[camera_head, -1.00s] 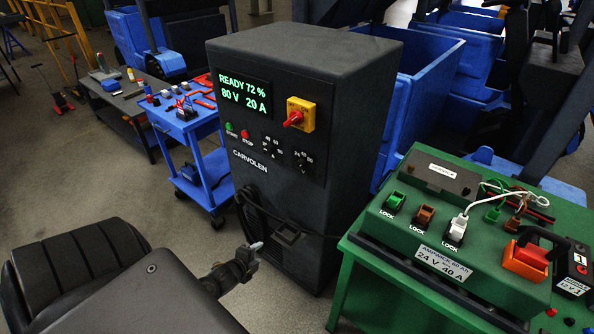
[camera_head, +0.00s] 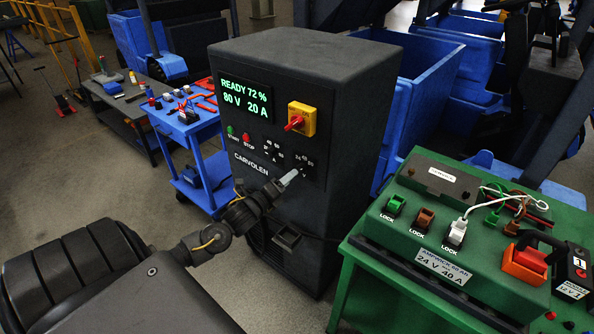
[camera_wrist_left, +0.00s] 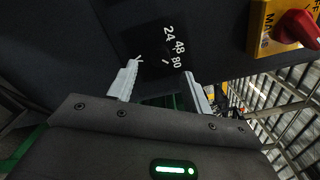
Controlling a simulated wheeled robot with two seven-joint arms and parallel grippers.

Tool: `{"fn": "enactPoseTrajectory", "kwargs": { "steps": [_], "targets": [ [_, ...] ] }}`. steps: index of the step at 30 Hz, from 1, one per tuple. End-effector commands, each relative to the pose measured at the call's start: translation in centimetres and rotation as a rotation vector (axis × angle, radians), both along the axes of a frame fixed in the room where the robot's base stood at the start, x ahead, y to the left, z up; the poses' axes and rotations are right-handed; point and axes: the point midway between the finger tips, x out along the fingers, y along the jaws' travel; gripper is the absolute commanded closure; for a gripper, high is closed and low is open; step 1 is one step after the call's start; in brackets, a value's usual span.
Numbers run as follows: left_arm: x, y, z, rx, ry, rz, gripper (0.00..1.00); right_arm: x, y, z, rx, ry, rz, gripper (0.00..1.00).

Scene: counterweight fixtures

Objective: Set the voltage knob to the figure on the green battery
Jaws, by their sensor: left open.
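The voltage knob (camera_head: 304,168) is small and black, on the front panel of the dark charger (camera_head: 350,85), under the figures 24, 48 and 80. The charger's display (camera_head: 245,97) reads READY 72 %, 80 V 20 A. The green battery (camera_head: 505,289) at right has a label (camera_head: 443,267) reading 24 V 40 A. My left gripper (camera_head: 289,177) is open in front of the panel, close to the knob. In the left wrist view the figures (camera_wrist_left: 175,46) lie ahead between my spread fingers (camera_wrist_left: 158,83).
Left of the voltage scale is another scale (camera_head: 272,147), with green START (camera_head: 230,131) and red STOP (camera_head: 246,138) buttons. A red switch on a yellow plate (camera_head: 301,118) sits above. A blue cart (camera_head: 195,150) stands left. Floor shows between charger and green bench.

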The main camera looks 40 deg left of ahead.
Motion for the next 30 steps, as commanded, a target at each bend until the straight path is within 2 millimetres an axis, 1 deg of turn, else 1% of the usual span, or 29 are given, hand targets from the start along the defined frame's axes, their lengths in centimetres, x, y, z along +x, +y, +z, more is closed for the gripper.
{"fn": "enactPoseTrajectory", "kwargs": {
  "steps": [1, 3, 6, 9, 14, 21, 30],
  "targets": [
    [1.1, 0.1, 0.3, -0.001, -0.003, 0.003, 0.50, 0.1, 0.0, 0.5, -0.001, -0.001, 0.000, 0.62],
    [2.3, 0.1, 0.2, -0.002, -0.001, 0.002, 0.50, 0.2, 0.0, 0.7, -0.001, -0.002, 0.000, 0.62],
    [3.6, 0.1, 0.2, -0.001, -0.001, 0.002, 0.50, 0.2, -0.1, 1.0, -0.001, -0.003, 0.000, 0.62],
    [4.6, 0.1, 0.1, -0.002, -0.001, 0.001, 0.50, 0.2, -0.1, 1.1, -0.001, -0.003, 0.001, 0.62],
    [5.2, 0.1, -0.1, -0.002, 0.001, 0.001, 0.50, 0.3, -0.2, 1.2, -0.002, -0.004, 0.001, 0.62],
    [5.2, 0.1, -0.1, -0.002, 0.001, 0.000, 0.50, 0.3, -0.2, 1.2, -0.002, -0.005, 0.000, 0.62],
    [5.2, 0.1, -0.1, -0.001, 0.001, 0.001, 0.89, 0.3, -0.2, 1.2, -0.001, -0.004, 0.000, 0.62]
  ]
}}
